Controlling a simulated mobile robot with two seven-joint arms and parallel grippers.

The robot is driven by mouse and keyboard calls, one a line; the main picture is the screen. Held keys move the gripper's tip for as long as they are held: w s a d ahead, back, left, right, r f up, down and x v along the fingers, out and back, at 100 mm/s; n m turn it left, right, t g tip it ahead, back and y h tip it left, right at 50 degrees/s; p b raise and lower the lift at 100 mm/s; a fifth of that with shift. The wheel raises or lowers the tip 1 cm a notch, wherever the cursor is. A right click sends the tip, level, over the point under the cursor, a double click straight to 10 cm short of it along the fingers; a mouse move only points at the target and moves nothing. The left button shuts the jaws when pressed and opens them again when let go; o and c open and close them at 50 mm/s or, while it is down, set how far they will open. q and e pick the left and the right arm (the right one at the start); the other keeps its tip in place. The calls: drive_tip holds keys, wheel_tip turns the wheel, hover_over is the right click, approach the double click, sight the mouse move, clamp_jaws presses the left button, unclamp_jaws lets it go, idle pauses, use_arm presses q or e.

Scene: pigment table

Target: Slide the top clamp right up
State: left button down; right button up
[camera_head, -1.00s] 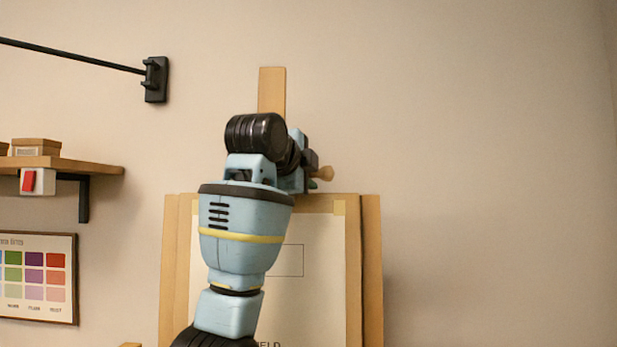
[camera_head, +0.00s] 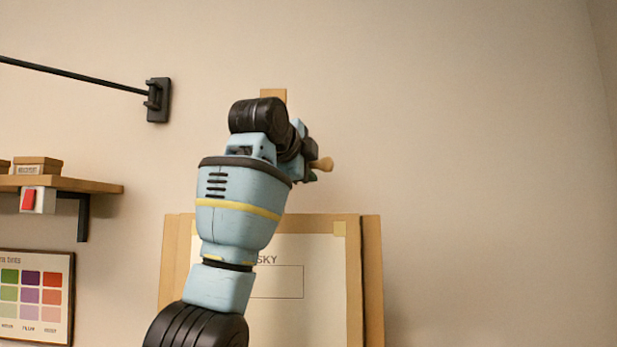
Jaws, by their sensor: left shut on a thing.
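The easel's wooden mast (camera_head: 273,94) rises behind my left arm, and only its top end shows above the wrist. The top clamp shows mainly by its wooden knob (camera_head: 322,164), which sticks out to the right of my left gripper (camera_head: 306,150). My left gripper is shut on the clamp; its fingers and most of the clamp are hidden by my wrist. The clamp is clearly above the top edge of the board (camera_head: 340,225) and a short way below the mast's top. My right gripper is not in view.
A sheet (camera_head: 318,285) marked "SKY" is taped to the board. At left are a shelf (camera_head: 95,186) with small boxes, a red switch (camera_head: 28,200) and a colour chart (camera_head: 35,295). A black rod bracket (camera_head: 158,100) is on the wall. The wall at right is clear.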

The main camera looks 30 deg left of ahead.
use_arm(q)
drive_tip(key=c, duration=1.6)
unclamp_jaws()
drive_tip(key=shift+c, duration=0.2)
drive_tip(key=v, duration=0.7)
drive_tip(key=shift+s, duration=0.4)
drive_tip(key=shift+r, duration=0.1)
